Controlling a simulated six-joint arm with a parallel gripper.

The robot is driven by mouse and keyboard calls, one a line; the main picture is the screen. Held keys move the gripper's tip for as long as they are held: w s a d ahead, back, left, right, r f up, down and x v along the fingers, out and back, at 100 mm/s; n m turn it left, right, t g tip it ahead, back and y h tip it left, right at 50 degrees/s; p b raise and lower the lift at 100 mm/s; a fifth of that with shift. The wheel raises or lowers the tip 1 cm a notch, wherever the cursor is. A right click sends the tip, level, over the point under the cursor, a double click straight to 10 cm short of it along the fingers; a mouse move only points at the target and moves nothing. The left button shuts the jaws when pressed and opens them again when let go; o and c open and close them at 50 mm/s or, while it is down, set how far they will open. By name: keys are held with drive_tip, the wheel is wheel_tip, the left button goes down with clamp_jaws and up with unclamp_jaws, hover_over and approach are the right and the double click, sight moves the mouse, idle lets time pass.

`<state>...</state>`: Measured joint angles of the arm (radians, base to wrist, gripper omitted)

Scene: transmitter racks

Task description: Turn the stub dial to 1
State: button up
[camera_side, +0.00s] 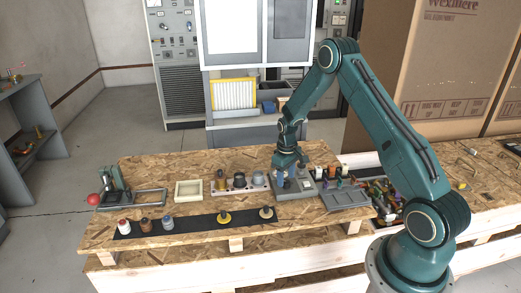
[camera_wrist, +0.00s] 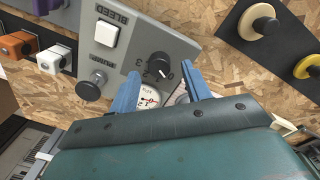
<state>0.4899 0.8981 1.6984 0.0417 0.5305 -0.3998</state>
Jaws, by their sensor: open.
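A grey control panel (camera_wrist: 172,30) fills the upper middle of the wrist view. It carries a round black dial (camera_wrist: 158,64) with a white pointer mark and small numerals around it, including a 3 on its left. The numerals on its right are partly crowded by a fingertip. My gripper (camera_wrist: 160,72) is open, with one blue finger on each side below the dial; I cannot tell whether either touches it. In the side view my gripper (camera_side: 287,168) points down over the grey panel (camera_side: 300,192) and hides most of its controls.
The panel also has a white square button (camera_wrist: 105,34) under the word BLEED, a dark round knob (camera_wrist: 90,86) and a gauge (camera_wrist: 148,98). Orange and white blocks (camera_wrist: 49,60) stand at left. A black strip (camera_side: 190,226) with several knobs lies in front.

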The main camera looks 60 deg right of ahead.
drive_tip(key=shift+f, duration=0.9)
drive_tip(key=shift+c, duration=0.5)
drive_tip(key=c, duration=0.9)
drive_tip(key=shift+m, duration=0.5)
drive_tip(key=m, duration=0.3)
drive_tip(key=shift+d+m, duration=0.1)
drive_tip(key=shift+m, duration=1.9)
